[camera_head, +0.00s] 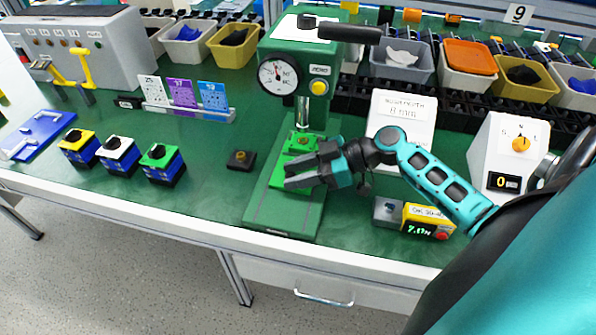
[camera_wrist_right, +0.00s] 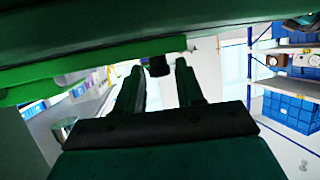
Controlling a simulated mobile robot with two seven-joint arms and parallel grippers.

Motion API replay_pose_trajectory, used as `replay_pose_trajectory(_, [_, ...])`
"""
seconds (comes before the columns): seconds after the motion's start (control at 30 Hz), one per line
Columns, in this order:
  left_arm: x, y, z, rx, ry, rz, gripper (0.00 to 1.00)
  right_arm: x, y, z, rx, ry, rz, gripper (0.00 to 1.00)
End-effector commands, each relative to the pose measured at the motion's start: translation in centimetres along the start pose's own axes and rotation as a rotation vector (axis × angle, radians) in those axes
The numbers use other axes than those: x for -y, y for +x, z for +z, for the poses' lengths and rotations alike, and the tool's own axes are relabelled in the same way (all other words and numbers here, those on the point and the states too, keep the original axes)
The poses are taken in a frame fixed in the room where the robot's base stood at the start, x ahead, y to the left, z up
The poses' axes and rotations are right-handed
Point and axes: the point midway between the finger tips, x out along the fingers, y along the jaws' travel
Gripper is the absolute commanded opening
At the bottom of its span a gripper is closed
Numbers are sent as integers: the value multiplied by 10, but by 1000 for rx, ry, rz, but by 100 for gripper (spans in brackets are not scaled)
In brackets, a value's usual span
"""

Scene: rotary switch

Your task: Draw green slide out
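The green slide (camera_head: 303,142) sits on the base of the grey-green press (camera_head: 284,208), under its ram. My right gripper (camera_head: 288,173) reaches in from the right, in front of the slide and over the press base. Its two fingers are apart and cover part of the slide. In the right wrist view, a green piece (camera_wrist_right: 110,62) runs above the fingers, and a dark knob (camera_wrist_right: 158,67) is in the gap between the open fingertips (camera_wrist_right: 158,72). I cannot tell whether the fingers touch it. My left gripper is out of view.
The press has a dial gauge (camera_head: 278,75) and a black lever (camera_head: 348,32). A small black block with a brass knob (camera_head: 240,159) stands left of the base. A yellow display box (camera_head: 427,221) stands to the right.

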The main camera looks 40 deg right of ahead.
Motion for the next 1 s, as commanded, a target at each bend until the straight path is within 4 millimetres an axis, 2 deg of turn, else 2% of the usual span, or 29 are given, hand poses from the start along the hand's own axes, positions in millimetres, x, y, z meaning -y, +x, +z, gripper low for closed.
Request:
replay_pose_trajectory(0.07, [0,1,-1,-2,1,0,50,0,0,0,0,0,0,29])
replay_pose_trajectory(0.37, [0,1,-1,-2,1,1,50,0,0,0,1,0,0,0])
replay_pose_trajectory(0.77, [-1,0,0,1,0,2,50,1,0,0,1,0,0,0])
replay_pose_trajectory(0.87, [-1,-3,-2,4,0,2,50,12,2,-1,2,0,-3,0])
replay_pose_trajectory(1.0, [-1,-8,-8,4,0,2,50,47,10,-5,2,1,-7,0])
